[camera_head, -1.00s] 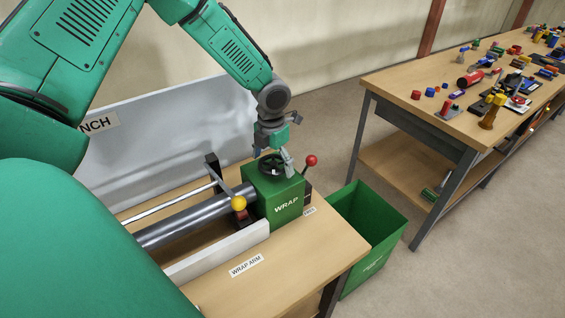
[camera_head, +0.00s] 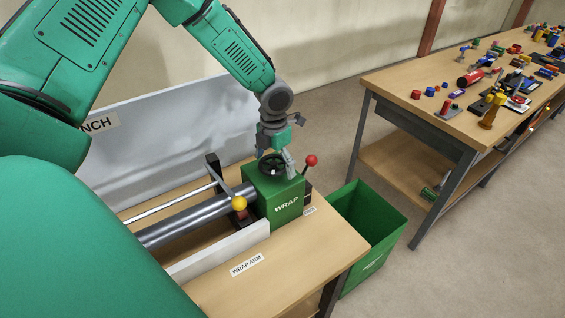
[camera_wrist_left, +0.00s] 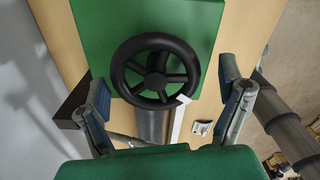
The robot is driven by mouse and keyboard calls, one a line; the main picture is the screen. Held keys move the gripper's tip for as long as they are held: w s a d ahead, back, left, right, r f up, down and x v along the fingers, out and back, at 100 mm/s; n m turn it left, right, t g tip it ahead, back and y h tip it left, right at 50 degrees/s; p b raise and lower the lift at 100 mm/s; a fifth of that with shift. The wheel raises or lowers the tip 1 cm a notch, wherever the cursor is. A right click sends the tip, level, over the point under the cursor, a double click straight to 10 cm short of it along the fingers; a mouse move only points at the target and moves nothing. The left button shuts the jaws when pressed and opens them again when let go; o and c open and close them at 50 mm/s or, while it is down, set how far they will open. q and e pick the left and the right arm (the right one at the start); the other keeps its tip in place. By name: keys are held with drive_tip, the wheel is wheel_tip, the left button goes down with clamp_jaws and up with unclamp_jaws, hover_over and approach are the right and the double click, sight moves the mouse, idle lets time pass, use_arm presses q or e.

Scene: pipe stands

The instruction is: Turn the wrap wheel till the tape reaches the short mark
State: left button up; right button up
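The wrap wheel (camera_head: 271,166) is a black spoked handwheel on top of the green box (camera_head: 286,205) marked WRAP. In the left wrist view the wheel (camera_wrist_left: 155,71) shows from above, with a small white pointer (camera_wrist_left: 183,100) at its lower right rim. My left gripper (camera_head: 275,157) is just above the wheel. Its fingers (camera_wrist_left: 165,98) stand apart, one on each side of the wheel, with gaps to the rim. A grey pipe (camera_head: 185,221) runs leftward from the box. I cannot make out the tape or the short mark. My right gripper is out of view.
A yellow-knobbed lever (camera_head: 239,202) and a red-knobbed lever (camera_head: 310,161) flank the box. A WRAP ARM label (camera_head: 247,264) lies on the bench front. A green bin (camera_head: 372,225) stands right of the bench. A cluttered table (camera_head: 420,95) stands farther right.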

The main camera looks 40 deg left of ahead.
use_arm(q)
drive_tip(key=shift+d+r+n, duration=0.1)
drive_tip(key=shift+n, duration=0.2)
drive_tip(key=shift+a, duration=0.55)
